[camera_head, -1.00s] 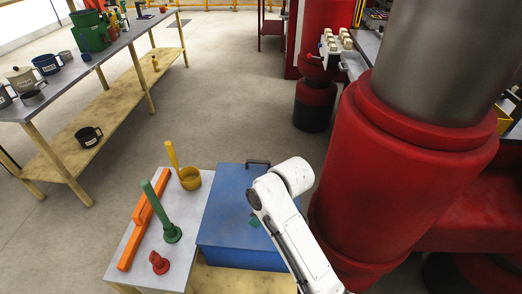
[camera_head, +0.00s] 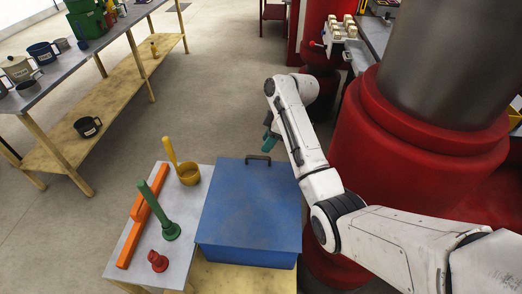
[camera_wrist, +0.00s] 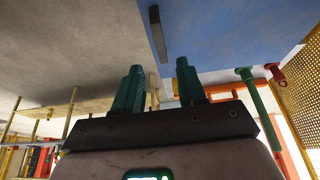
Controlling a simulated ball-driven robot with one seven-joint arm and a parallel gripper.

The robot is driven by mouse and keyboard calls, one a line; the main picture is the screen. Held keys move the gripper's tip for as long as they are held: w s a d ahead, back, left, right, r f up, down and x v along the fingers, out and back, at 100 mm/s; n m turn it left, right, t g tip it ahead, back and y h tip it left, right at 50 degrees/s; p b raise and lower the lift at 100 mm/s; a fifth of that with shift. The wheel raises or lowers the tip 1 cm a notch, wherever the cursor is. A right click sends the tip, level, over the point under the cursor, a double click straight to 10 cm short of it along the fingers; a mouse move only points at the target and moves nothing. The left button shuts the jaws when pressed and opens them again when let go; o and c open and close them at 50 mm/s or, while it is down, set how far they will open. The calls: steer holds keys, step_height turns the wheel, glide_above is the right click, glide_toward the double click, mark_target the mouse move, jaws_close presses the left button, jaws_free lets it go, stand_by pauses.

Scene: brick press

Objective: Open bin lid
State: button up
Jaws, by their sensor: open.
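The blue bin (camera_head: 248,215) stands on a low table with its flat lid lying shut. A dark bar handle (camera_head: 258,158) sits at the lid's far edge. My gripper (camera_head: 269,138), with teal fingers, is beyond the lid's far edge, near the handle and apart from it. In the wrist view my gripper (camera_wrist: 160,88) is open with nothing between the fingers. There the handle (camera_wrist: 158,33) shows against the blue lid (camera_wrist: 225,30), above the gap between the fingers. In the head view, my arm hides part of the space right of the bin.
Left of the bin are a yellow ladle (camera_head: 188,173), a green tool (camera_head: 170,230), an orange bar (camera_head: 146,220) and a red piece (camera_head: 157,261). A large red machine (camera_head: 400,150) stands close on the right. The floor beyond the bin is clear.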

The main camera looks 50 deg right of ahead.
mark_target(258, 156)
steer(key=shift+p+x, duration=0.3)
steer(key=shift+x, duration=2.85)
jaws_close()
